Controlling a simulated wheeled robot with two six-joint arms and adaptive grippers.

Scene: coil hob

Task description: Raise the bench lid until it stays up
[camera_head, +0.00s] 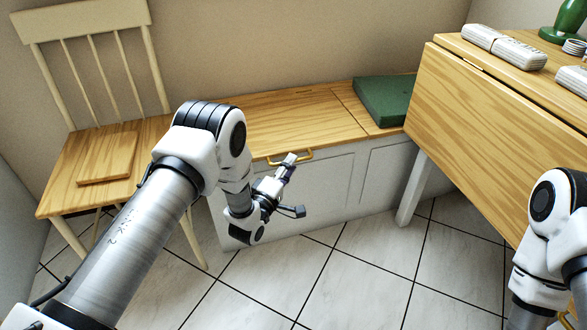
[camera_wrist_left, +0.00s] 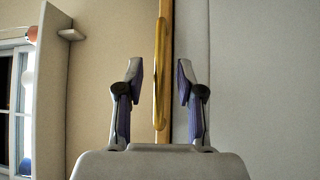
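The wooden bench lid (camera_head: 290,118) lies flat and closed on the white bench (camera_head: 325,185) against the back wall. A brass handle (camera_head: 305,156) is at the lid's front edge. My left gripper (camera_head: 287,167) is just in front of the handle. In the left wrist view, the handle (camera_wrist_left: 160,75) lies between the two open fingers (camera_wrist_left: 160,85), without visible contact. I cannot tell how far the fingertips reach around it.
A green cushion (camera_head: 385,100) lies on the bench's right section, beside the lid. A chair (camera_head: 60,165) with a wooden board (camera_head: 107,158) stands left. A drop-leaf table (camera_head: 490,110) stands close on the right. The tiled floor (camera_head: 330,280) in front is clear.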

